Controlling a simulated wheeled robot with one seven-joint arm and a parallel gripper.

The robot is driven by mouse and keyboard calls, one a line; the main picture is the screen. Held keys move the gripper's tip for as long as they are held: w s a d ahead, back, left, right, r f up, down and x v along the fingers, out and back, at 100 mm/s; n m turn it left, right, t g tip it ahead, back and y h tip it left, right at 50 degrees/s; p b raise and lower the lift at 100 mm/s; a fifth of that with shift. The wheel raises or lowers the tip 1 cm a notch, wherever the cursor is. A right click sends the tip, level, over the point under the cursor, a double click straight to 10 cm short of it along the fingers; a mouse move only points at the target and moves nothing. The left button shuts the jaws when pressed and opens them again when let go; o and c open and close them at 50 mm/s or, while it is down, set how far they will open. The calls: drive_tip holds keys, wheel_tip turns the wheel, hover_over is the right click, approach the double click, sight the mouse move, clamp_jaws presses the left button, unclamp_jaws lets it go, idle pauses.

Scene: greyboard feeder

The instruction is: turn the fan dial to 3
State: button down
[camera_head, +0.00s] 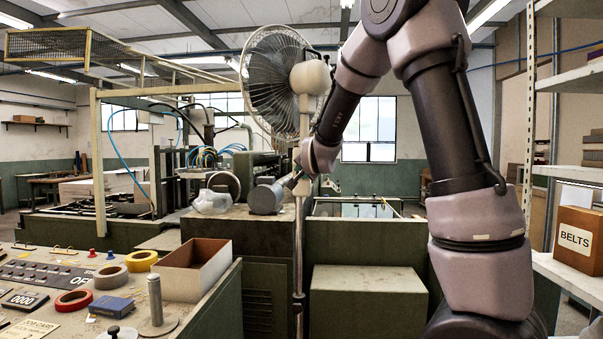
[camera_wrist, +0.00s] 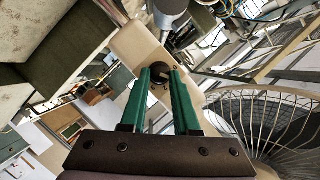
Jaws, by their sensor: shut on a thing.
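The fan (camera_head: 275,82) stands at the centre in the head view, with a round wire cage and a cream housing (camera_head: 311,77) on a thin pole (camera_head: 298,235). In the wrist view the cream housing (camera_wrist: 143,42) lies beyond my fingertips and the cage (camera_wrist: 268,118) is at lower right. My gripper (camera_wrist: 160,71) has two green fingers shut on the small dark fan dial (camera_wrist: 160,77), one on each side. The dial's numbers and pointer cannot be read. In the head view the fingertips cannot be made out.
A bench (camera_head: 122,322) at lower left holds tape rolls, a blue box and an open carton (camera_head: 195,270). A green cabinet (camera_head: 240,240) stands behind the pole. Shelves with a BELTS box (camera_head: 577,240) are at right. Open floor shows near the shelves.

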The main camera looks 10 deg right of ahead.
drive_tip(key=shift+f+m+t+h, duration=0.25)
drive_tip(key=shift+m+t, duration=0.8)
drive_tip(key=shift+m, duration=2)
drive_tip(key=shift+f+m+t+h, duration=0.1)
drive_tip(key=shift+f+m+t, duration=0.2)
drive_tip(key=shift+m+t, duration=1.75)
drive_tip(key=shift+f+m+t+h, duration=0.15)
drive_tip(key=shift+f+m, duration=0.15)
drive_tip(key=shift+m, duration=4)
drive_tip(key=c, duration=0.6)
unclamp_jaws()
drive_tip(key=shift+w, duration=0.1)
drive_tip(key=shift+c, duration=0.2)
